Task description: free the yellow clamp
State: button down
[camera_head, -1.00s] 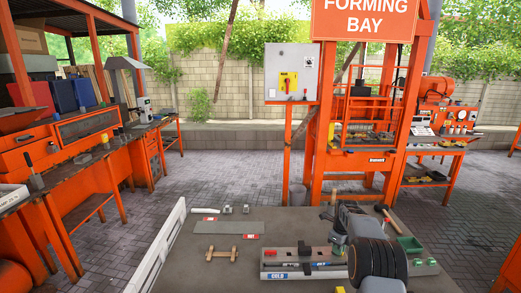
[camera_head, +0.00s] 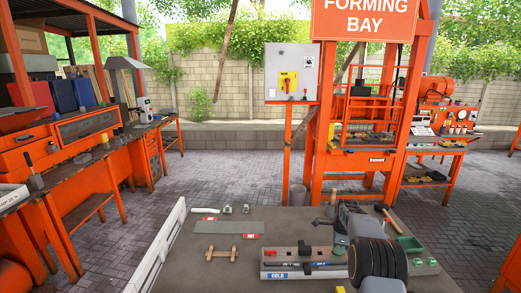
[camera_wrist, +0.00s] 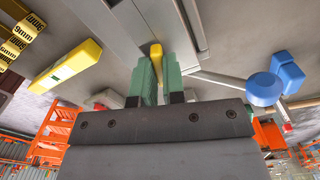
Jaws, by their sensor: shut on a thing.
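In the wrist view, my gripper (camera_wrist: 157,68) has two green fingers closed on a narrow yellow piece, which I take to be part of the yellow clamp (camera_wrist: 156,49). The piece sits between the fingertips, against a grey metal channel (camera_wrist: 186,24). The rest of the clamp is hidden by the fingers and the channel, so I cannot tell how it is seated. In the head view, my arm covers the right of the grey bench (camera_head: 205,278), and I cannot make out the clamp there.
A grey sheet (camera_head: 230,227) and wooden piece (camera_head: 221,253) lie left.

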jog(key=n, duration=0.4)
dwell(0.3)
jog(key=c, duration=1.1)
grip_release()
jog(key=shift+o, duration=0.2)
jog(key=shift+r, duration=0.1)
jog(key=shift+r+p, duration=2.25)
jog(key=shift+r, duration=1.2)
